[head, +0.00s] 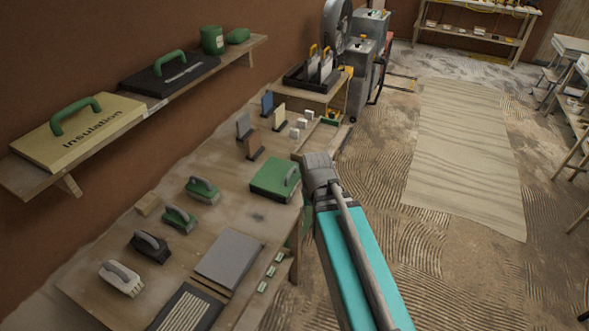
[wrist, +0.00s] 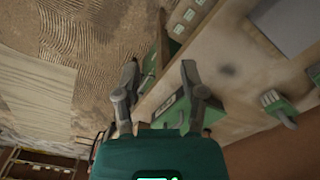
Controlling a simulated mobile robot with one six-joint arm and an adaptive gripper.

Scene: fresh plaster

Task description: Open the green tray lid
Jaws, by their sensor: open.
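In the wrist view the green tray (wrist: 212,114) is partly hidden behind my right-hand finger. My gripper (wrist: 159,71) is open, with nothing between its fingers. It is at the bench edge, beside the tray; I cannot tell whether a finger touches it. In the head view my arm hides the fingers.
The workbench (head: 160,225) holds brushes, a grey slab (head: 229,258) and several small blocks. Another green item (wrist: 150,65) shows below the bench edge in the wrist view. A wall shelf (head: 110,120) runs along the left. The floor right of my arm is open.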

